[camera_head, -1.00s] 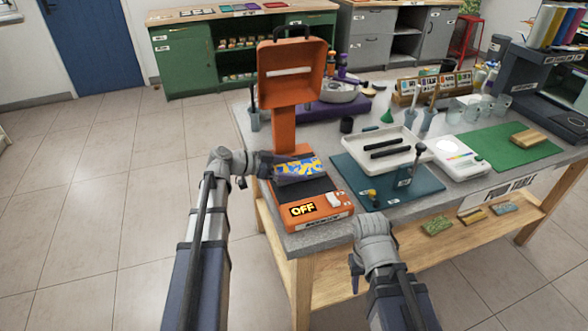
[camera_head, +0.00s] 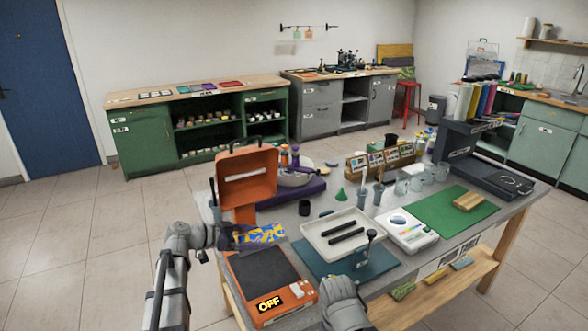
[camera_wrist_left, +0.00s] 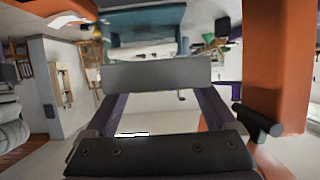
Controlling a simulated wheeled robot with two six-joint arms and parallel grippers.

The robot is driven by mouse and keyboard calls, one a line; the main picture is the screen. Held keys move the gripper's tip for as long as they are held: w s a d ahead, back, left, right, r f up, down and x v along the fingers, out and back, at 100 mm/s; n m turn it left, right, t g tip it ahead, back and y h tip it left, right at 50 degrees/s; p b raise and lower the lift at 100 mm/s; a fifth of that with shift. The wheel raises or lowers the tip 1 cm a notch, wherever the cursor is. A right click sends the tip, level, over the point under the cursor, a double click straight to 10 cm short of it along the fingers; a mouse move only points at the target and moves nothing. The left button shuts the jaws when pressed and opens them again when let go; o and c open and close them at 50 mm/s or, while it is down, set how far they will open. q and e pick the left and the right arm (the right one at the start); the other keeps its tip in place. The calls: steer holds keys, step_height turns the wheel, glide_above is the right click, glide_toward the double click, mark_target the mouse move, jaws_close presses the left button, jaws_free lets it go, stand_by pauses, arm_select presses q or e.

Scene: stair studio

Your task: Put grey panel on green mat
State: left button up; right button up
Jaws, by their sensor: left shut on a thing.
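My left gripper (camera_head: 228,238) is shut on a thin panel with a blue and yellow pattern (camera_head: 262,235) on its upper face. In the left wrist view a plain grey panel face (camera_wrist_left: 157,74) spans between the fingers; it seems to be the same panel. It is held above the back of the orange heat press (camera_head: 272,318), in front of the raised lid. The green mat (camera_head: 425,208) lies on the right part of the table, apart from the panel. A wooden block (camera_head: 468,201) lies on it. My right wrist is at the lower middle; its fingers cannot be made out.
The raised orange lid (camera_head: 248,176) stands close behind the panel. Between the press and the mat are a white tray (camera_head: 318,231) with two black bars, a teal mat (camera_head: 375,265) and a white device (camera_head: 412,238). Cups and a dark machine (camera_head: 480,165) stand behind the mat.

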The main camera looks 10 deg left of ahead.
arm_select(q)
step_height(320, 180, up, 5)
steer(key=p, duration=0.3)
steer(key=shift+f+p, duration=0.15)
steer(key=shift+p, duration=0.15)
steer(key=shift+f, duration=0.1)
arm_select(e)
step_height(320, 180, up, 4)
steer(key=shift+r, duration=0.2)
arm_select(q)
steer(key=shift+f, duration=0.1)
steer(key=b, duration=0.6)
glide_above(258, 269)
step_height(258, 269, down, 6)
steer(key=shift+r, duration=0.25)
arm_select(e)
step_height(258, 269, down, 6)
steer(key=shift+r, duration=0.2)
arm_select(q)
step_height(258, 269, down, 10)
steer(key=b, duration=0.9)
steer(key=shift+r, duration=0.25)
arm_select(e)
step_height(258, 269, down, 10)
steer(key=shift+r, duration=0.2)
